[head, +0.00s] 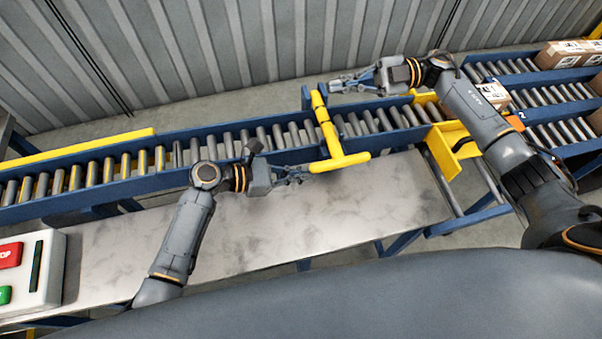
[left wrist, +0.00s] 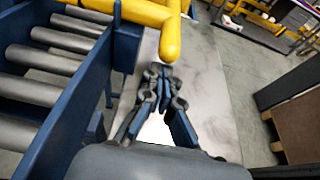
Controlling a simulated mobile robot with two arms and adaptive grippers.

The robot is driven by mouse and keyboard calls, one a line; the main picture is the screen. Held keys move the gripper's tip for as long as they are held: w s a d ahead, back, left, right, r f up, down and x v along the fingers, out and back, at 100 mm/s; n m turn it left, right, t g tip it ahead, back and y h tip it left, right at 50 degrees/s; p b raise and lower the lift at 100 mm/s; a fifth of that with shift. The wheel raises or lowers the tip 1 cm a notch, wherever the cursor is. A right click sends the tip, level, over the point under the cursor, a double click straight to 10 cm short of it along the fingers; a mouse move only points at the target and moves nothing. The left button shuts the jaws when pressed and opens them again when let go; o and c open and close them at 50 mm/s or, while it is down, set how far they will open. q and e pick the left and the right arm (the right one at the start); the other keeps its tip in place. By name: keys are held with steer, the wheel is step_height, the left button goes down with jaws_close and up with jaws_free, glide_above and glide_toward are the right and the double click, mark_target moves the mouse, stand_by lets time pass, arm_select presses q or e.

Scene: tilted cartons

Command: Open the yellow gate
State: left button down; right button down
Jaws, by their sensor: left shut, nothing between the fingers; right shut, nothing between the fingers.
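The yellow gate (head: 328,127) lies across the roller conveyor, with a crossbar handle (head: 342,162) at its near end over the metal table's edge. In the left wrist view the yellow bar (left wrist: 169,38) is just ahead of my fingers. My left gripper (head: 303,174) is shut and empty, close to the left end of the handle; in the left wrist view its fingertips (left wrist: 165,75) look close to the bar, and I cannot tell if they touch. My right gripper (head: 336,86) is shut and empty, near the gate's far end above the conveyor's far rail.
The blue-framed roller conveyor (head: 100,172) runs left to right. The metal table (head: 250,235) in front is clear. A control box with red and green buttons (head: 28,268) is at lower left. Cartons (head: 568,54) stand on rollers at upper right. A yellow bracket (head: 446,148) stands right of the table.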

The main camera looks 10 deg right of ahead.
arm_select(q)
steer(key=shift+r, duration=0.1)
steer(key=shift+r, duration=0.6)
arm_select(e)
steer(key=c, duration=1.2)
jaws_free()
steer(key=shift+o, duration=0.2)
